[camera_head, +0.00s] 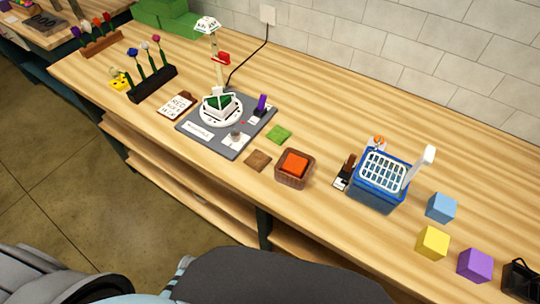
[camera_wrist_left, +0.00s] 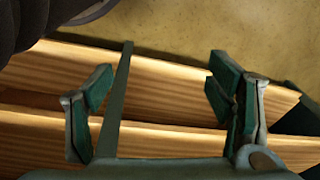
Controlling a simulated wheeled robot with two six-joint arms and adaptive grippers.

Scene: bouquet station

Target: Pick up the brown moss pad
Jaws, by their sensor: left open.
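The brown moss pad (camera_head: 257,160) lies flat on the wooden bench in the head view, between the grey mat and a brown basket. A green moss pad (camera_head: 278,134) lies just behind it. My left gripper (camera_wrist_left: 165,105) shows only in the left wrist view. Its two fingers are wide apart with nothing between them, over the shelf boards and floor below the bench. The moss pad does not show in the left wrist view. My right gripper is in neither view.
The grey mat (camera_head: 187,126) holds a white round stand (camera_head: 222,110). The brown basket (camera_head: 294,177) with an orange block is close right of the pad. A blue crate (camera_head: 377,191) and coloured cubes (camera_head: 433,242) stand further right. The bench front beside the pad is clear.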

